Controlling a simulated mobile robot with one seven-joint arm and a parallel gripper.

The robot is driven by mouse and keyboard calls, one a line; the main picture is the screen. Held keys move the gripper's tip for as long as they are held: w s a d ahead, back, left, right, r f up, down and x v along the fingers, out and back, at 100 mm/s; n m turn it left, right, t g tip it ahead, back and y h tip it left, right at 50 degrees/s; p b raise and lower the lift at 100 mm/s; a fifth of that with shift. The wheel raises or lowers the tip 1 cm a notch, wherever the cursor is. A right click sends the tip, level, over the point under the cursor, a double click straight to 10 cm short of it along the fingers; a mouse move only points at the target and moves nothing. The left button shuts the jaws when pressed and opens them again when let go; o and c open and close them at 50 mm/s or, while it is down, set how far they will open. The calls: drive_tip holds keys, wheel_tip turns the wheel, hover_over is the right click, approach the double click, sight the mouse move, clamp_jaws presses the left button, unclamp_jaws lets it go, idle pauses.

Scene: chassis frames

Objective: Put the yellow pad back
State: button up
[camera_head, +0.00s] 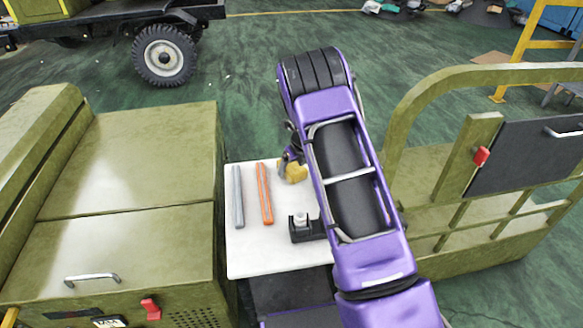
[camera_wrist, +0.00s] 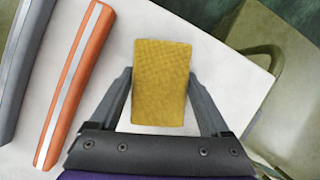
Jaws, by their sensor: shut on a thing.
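The yellow pad (camera_wrist: 162,85) is a textured rectangular block in the middle of the wrist view. My gripper (camera_wrist: 160,82) is shut on it, with one grey finger along each side. In the head view the yellow pad (camera_head: 294,171) shows at the far right part of the white table, partly hidden by my purple arm. My gripper (camera_head: 288,160) is mostly hidden there. I cannot tell whether the pad touches the tabletop or is held just above it.
Olive cabinets (camera_head: 130,160) stand close on the left and an olive railed frame (camera_head: 470,230) on the right. Bare tabletop lies at the front left.

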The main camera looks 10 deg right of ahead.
drive_tip(key=o, duration=1)
drive_tip(key=p+v, duration=0.2)
drive_tip(key=v, duration=1)
